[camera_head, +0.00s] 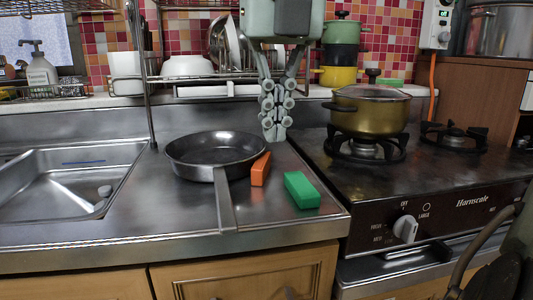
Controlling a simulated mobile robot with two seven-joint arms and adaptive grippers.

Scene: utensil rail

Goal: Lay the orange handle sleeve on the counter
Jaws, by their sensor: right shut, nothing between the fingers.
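The orange handle sleeve (260,170) is a small orange block on the steel counter (180,215). It stands close beside the right rim of the frying pan, a little tilted; I cannot tell whether it touches the pan. My right gripper (274,134) hangs down from the top of the view, behind and above the sleeve and apart from it. Its fingers are together with nothing between them. My left gripper is not in view.
The frying pan (215,150) has its handle pointing to the front edge. A green block (301,190) lies right of the sleeve. The sink (60,185) is at left. A lidded pot (370,112) stands on the stove at right. A dish rack (215,88) is behind.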

